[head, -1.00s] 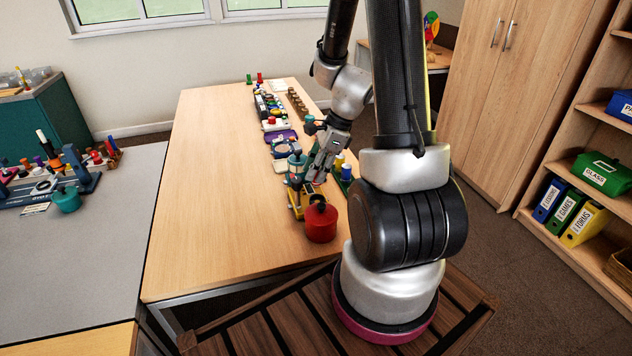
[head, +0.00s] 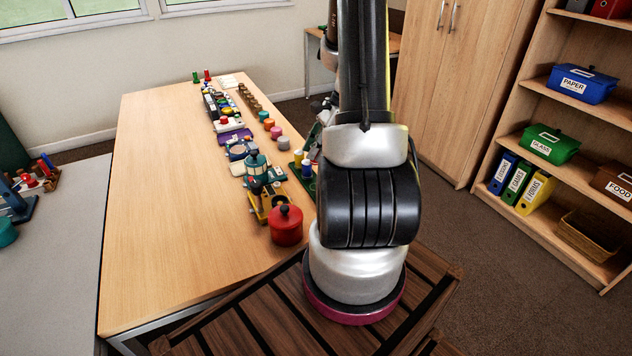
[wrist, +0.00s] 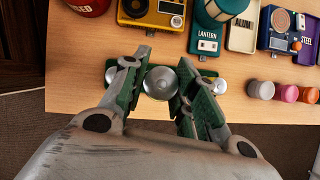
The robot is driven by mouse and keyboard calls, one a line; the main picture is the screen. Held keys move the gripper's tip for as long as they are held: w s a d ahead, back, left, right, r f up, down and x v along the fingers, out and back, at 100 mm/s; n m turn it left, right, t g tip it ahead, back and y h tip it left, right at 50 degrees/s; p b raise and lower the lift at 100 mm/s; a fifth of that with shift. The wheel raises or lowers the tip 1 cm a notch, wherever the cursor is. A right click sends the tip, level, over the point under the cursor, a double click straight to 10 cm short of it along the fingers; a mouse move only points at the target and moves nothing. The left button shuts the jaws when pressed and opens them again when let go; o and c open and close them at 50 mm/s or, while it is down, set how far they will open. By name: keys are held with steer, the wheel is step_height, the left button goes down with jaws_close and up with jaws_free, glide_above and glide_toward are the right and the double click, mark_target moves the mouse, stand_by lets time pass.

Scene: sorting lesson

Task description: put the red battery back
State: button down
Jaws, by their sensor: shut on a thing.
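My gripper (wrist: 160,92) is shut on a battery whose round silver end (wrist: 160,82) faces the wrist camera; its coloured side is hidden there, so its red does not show. It looks larger than the other silver ends, beside a green holder. In the head view a yellow battery (head: 298,157) and a blue battery (head: 307,169) stand upright in the green holder (head: 309,184) at the table's right edge. Their ends also show in the wrist view, left and right of my fingers. My arm hides most of the gripper and part of the holder in the head view.
A red lidded pot (head: 286,226) and a teal lantern (head: 257,163) stand close to the holder. Several small coloured pots (head: 277,132) line the table's right edge. The table's left half (head: 160,200) is bare. Shelves (head: 560,130) stand at the right.

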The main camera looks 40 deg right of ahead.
step_height(320, 180, down, 9)
stand_by(0.4)
steer(key=c, duration=1.4)
jaws_free()
steer(key=shift+f, duration=0.15)
